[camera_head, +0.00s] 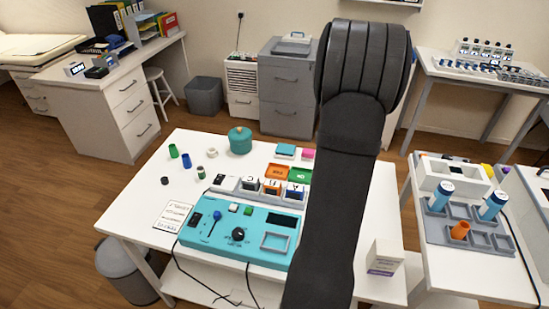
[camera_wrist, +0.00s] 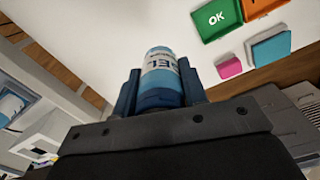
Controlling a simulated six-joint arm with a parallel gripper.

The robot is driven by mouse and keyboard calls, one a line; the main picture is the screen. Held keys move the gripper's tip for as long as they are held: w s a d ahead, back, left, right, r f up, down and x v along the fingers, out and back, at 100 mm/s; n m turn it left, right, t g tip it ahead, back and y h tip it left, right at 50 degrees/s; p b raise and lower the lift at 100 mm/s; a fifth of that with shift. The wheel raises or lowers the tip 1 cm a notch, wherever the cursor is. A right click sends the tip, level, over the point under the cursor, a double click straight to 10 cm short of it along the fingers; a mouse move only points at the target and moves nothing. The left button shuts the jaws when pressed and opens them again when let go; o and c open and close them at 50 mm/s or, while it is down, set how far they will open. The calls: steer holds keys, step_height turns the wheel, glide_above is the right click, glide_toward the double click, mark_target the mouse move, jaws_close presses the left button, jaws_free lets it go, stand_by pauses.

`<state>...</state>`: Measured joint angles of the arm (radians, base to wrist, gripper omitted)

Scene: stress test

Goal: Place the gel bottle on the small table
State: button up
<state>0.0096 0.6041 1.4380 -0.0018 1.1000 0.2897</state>
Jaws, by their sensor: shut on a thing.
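My gripper (camera_wrist: 160,88) is shut on the gel bottle (camera_wrist: 160,68) in the wrist view. The bottle is blue with a white band and dark lettering, and sits between the two dark blue fingers. In the head view my dark arm hides both the gripper and the held bottle. A white table (camera_head: 150,232) stands in the middle of the head view, and its white top (camera_wrist: 125,28) shows behind the bottle in the wrist view. Another white table (camera_head: 465,280) stands at the right. I cannot tell the bottle's height above a surface.
The middle table carries a teal control panel (camera_head: 205,248), a teal pot (camera_head: 240,140), colored tiles, small cups and a white box (camera_head: 384,257). The right table holds a grey rack (camera_head: 438,232) with two blue bottles and an orange cup. Bare tabletop lies at the middle table's left.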

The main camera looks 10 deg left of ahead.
steer(key=s+d, duration=0.4)
steer(key=s, duration=0.4)
steer(key=s+d, duration=0.4)
steer(key=s, duration=0.4)
steer(key=w+a+f, duration=0.1)
steer(key=a+f, duration=0.1)
steer(key=a, duration=0.1)
steer(key=w+a+f, duration=0.2)
steer(key=a, duration=0.1)
steer(key=w+a+f, duration=0.2)
steer(key=a+f, duration=0.1)
steer(key=a, duration=0.1)
steer(key=shift+f, duration=0.1)
steer(key=shift+a+f, duration=0.15)
steer(key=shift+f, duration=1.9)
steer(key=shift+f, duration=0.1)
steer(key=o, duration=1.1)
